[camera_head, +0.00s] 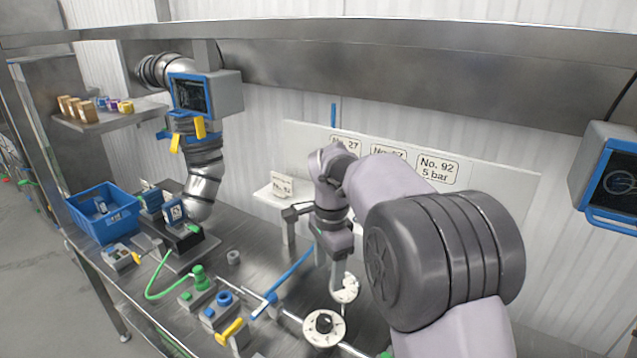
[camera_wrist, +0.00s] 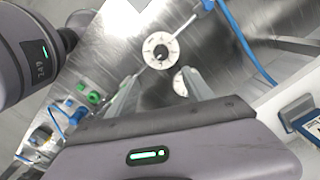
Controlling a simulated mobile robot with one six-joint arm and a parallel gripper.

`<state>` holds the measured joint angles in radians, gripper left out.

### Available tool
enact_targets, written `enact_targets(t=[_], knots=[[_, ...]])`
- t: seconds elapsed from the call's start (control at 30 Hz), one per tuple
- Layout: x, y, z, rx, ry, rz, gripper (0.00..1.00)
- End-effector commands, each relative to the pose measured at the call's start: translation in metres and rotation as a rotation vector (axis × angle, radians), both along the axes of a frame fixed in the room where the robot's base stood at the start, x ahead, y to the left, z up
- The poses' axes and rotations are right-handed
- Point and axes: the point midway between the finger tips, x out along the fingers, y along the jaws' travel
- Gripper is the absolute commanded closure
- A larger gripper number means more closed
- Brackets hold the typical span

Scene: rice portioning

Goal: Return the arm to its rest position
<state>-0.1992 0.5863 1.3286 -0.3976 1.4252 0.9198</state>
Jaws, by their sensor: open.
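My gripper (camera_head: 341,284) hangs from my arm over the metal bench, with its fingers pointing down. In the wrist view its two fingers (camera_wrist: 160,76) stand apart with nothing held between them. A white round disc with a dark centre (camera_head: 324,327) lies on the bench just in front of the gripper; it also shows in the wrist view (camera_wrist: 160,50). A second white disc (camera_head: 346,289) is at the fingertips in the head view, partly hidden by them; I cannot tell whether they touch. It also shows in the wrist view (camera_wrist: 180,83).
The metal bench (camera_head: 262,253) carries a blue bin (camera_head: 105,213), green and blue valve fittings (camera_head: 199,277), and a blue-handled rod (camera_head: 290,270). A jointed metal duct (camera_head: 205,165) stands left, a sign board (camera_head: 510,190) behind. An overhead beam (camera_head: 300,40) and a screen (camera_head: 610,175) are above and right.

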Motion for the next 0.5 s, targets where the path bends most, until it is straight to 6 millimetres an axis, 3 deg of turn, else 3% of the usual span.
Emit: enact_targets(t=[0.13,0.27,0.4,0.5], knots=[[-0.059,-0.025,0.04,0.044,-0.112,0.166,0.4],[-0.133,-0.046,0.057,0.059,-0.239,0.345,0.4],[-0.214,-0.061,0.043,0.034,-0.378,0.522,0.4],[-0.258,-0.066,0.021,0.002,-0.46,0.622,0.4]])
